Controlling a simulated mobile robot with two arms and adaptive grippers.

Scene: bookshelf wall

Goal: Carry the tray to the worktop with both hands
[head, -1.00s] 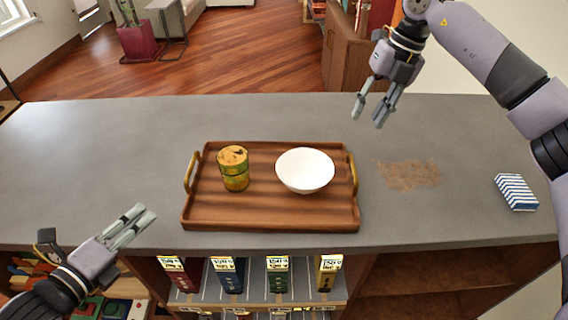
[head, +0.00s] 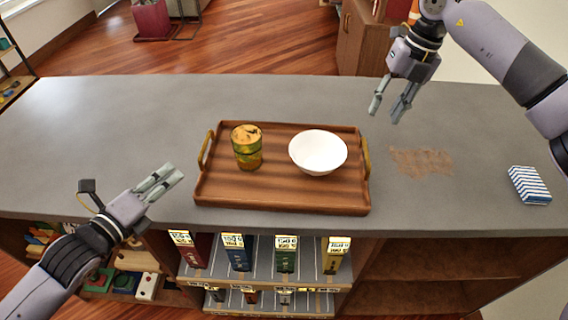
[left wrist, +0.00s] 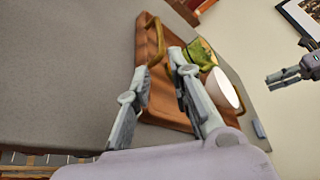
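A brown wooden tray (head: 285,196) lies flat on the grey counter. Its brass left handle (head: 206,150) and right handle (head: 366,158) stand up at its short ends. A green and yellow cup (head: 247,150) and a white bowl (head: 318,152) stand on it. My left gripper (head: 174,172) is open and empty, left of the tray and short of the left handle. The left wrist view shows its fingers (left wrist: 158,63) apart, with the handle (left wrist: 154,40) ahead in line with the gap. My right gripper (head: 390,110) is open and empty, above the counter beyond the tray's right end.
A brown stain or crumb patch (head: 421,161) lies right of the tray, and a blue-striped block (head: 529,185) sits further right. Shelves with books (head: 285,254) are under the counter's near edge. The counter left of and behind the tray is clear.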

